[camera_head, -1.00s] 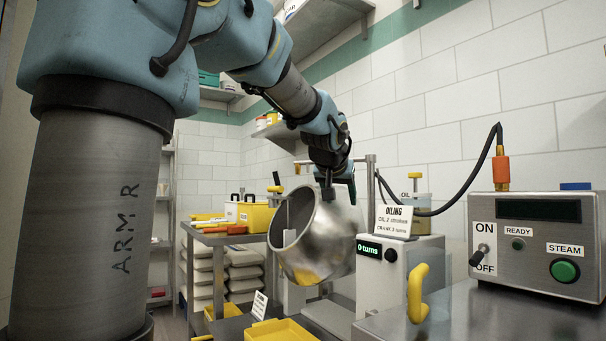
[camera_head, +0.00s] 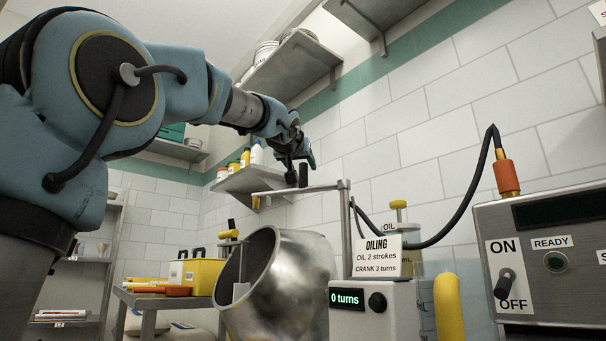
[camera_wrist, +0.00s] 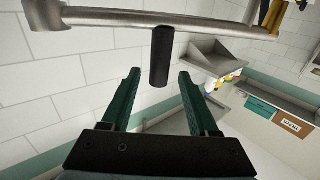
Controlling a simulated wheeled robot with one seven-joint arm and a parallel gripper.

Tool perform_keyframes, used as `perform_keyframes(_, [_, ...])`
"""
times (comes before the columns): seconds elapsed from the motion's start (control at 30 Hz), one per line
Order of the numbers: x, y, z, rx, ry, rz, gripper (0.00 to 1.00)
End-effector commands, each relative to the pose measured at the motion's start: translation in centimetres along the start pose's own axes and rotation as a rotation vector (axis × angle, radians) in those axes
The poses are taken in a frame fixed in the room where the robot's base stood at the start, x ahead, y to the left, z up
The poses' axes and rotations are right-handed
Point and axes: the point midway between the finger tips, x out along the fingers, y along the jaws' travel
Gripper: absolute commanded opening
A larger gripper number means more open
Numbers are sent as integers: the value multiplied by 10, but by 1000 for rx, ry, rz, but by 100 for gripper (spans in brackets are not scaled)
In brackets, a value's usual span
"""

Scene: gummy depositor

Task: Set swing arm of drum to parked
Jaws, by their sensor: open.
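The drum (camera_head: 300,265) is a round steel bowl, its open mouth tilted up and to the left. Its swing arm (camera_head: 325,188) is a thin metal bar reaching left from an upright post (camera_head: 345,230), above the drum, with a yellow piece at its left end. A black handle (camera_head: 303,175) stands up from the bar. My gripper (camera_head: 299,160) is above the bar at this handle. In the wrist view, my gripper (camera_wrist: 159,73) is open, and the black handle (camera_wrist: 161,58) shows between its fingertips, apart from both. The bar (camera_wrist: 110,18) crosses the top.
The oiling unit (camera_head: 372,310), showing 0 turns, stands right of the drum, with a sign (camera_head: 377,258) on it. A control box (camera_head: 545,265) is at far right, a yellow crank handle (camera_head: 449,308) before it. A wall shelf (camera_head: 245,181) with bottles is behind my gripper.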

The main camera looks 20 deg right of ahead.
Motion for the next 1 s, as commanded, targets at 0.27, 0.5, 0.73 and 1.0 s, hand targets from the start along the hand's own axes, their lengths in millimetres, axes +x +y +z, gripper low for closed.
perform_keyframes(0.27, [46, 0, -1, -1, -2, -1, 61])
perform_keyframes(0.5, [58, 0, 1, 0, -1, 0, 61])
perform_keyframes(0.73, [58, 0, 1, 0, -1, 0, 61])
perform_keyframes(1.0, [58, 0, 1, 0, -1, 0, 30])
